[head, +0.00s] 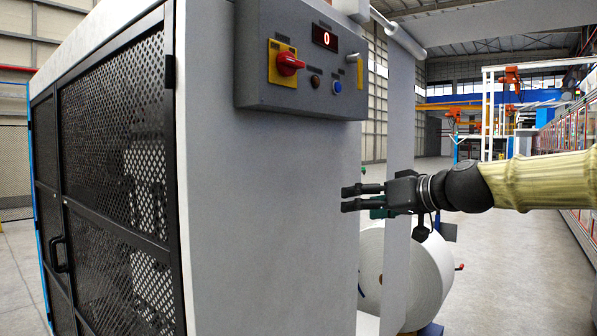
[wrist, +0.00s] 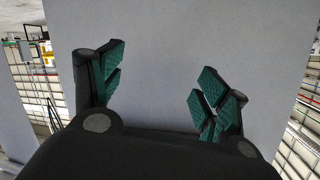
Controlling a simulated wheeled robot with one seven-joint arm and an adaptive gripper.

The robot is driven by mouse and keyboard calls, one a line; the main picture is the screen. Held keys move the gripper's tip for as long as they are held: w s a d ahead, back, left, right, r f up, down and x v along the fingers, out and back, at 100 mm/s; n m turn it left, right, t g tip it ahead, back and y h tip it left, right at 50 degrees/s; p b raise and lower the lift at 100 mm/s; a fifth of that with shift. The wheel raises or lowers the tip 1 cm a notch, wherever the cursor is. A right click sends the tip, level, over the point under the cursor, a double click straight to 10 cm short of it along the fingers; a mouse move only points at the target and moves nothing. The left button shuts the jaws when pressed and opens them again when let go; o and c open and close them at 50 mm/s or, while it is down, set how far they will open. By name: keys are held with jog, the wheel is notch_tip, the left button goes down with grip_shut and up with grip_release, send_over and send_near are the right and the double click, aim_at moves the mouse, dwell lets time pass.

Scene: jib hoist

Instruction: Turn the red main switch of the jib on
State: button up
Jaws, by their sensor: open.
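The red main switch (head: 289,64) is a rotary knob on a yellow plate (head: 281,74). It is on the grey control box (head: 255,98), high on the light wall of the machine cabinet. The knob's handle looks about level, pointing right. My gripper (head: 345,199) is open and empty, below and to the right of the control box, its fingers pointing left. In the wrist view its two green-padded fingers (wrist: 160,82) stand apart before a plain grey surface. The switch does not show in the wrist view.
A large white roll (head: 425,275) stands low behind my gripper. Open floor (head: 500,270) lies to the right.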

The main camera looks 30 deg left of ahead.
jog(key=s+r+n+g+y, duration=0.1)
jog(key=s+r+n+y, duration=0.3)
jog(key=r, duration=1.2)
jog(key=n+g, duration=0.2)
send_near(290, 63)
jog(key=w+a+r+p, duration=0.1)
jog(key=w+a, duration=0.1)
jog(key=a, duration=0.7)
jog(key=shift+r+p, duration=0.25)
jog(key=shift+p, duration=0.05)
jog(key=shift+w+a, duration=0.1)
jog(key=shift+a, duration=0.05)
jog(key=c, duration=1)
